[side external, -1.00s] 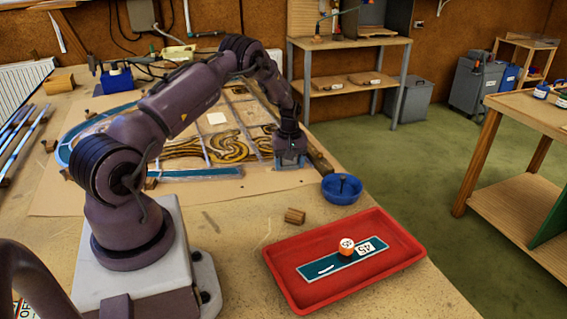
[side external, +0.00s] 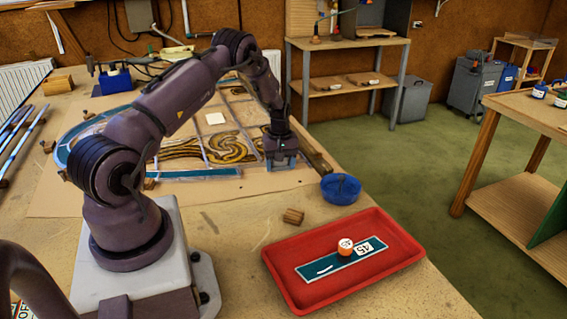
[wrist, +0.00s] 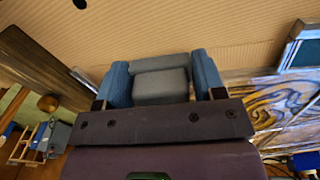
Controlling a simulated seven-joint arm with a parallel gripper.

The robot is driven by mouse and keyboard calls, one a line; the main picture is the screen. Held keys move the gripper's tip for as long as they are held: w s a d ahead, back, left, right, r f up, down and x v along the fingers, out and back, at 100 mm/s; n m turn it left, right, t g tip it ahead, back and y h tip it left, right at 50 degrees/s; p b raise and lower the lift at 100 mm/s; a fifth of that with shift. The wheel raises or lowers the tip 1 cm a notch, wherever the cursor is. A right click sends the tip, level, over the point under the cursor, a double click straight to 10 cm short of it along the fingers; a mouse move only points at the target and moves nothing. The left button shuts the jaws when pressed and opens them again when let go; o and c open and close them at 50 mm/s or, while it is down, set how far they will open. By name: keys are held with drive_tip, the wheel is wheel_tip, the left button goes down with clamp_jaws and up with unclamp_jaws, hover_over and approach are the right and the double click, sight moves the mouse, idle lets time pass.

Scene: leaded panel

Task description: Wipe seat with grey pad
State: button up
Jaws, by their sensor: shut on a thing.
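My gripper (side external: 281,164) is low at the right front corner of the leaded panel (side external: 222,150). In the wrist view its blue fingers (wrist: 161,78) are shut on the grey pad (wrist: 161,90), which sits between them. The pad's underside is hidden, so I cannot tell whether it touches the surface. The panel has amber and black swirled glass with lead lines, and part of it shows at the right of the wrist view (wrist: 285,100). I cannot clearly make out the seat; the gripper hides the surface around its tips.
A red tray (side external: 283,285) holds a teal glass strip (side external: 318,269) tagged 45 and an orange ball-like item (side external: 345,246). A blue bowl (side external: 341,189) stands right of my gripper, and a small wooden block (side external: 293,216) lies in front. A wooden bar (side external: 317,161) runs along the panel's right edge.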

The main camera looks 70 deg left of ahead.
sight(258, 172)
drive_tip(key=shift+s+a, duration=0.15)
drive_tip(key=shift+s, duration=0.8)
drive_tip(key=shift+s+a, duration=0.1)
drive_tip(key=shift+s, duration=0.8)
drive_tip(key=shift+s, duration=0.1)
drive_tip(key=shift+s+a, duration=0.2)
drive_tip(key=shift+s, duration=0.5)
drive_tip(key=shift+s+a, duration=0.2)
drive_tip(key=shift+s, duration=0.45)
drive_tip(key=shift+r, duration=3.05)
drive_tip(key=shift+f, duration=0.15)
drive_tip(key=shift+s+a+f, duration=0.1)
drive_tip(key=shift+s+f, duration=0.2)
drive_tip(key=shift+f, duration=0.35)
drive_tip(key=shift+s+f, duration=0.3)
drive_tip(key=shift+f, duration=0.35)
drive_tip(key=shift+s+a+f, duration=0.1)
drive_tip(key=shift+s+f, duration=0.2)
drive_tip(key=shift+f, duration=0.35)
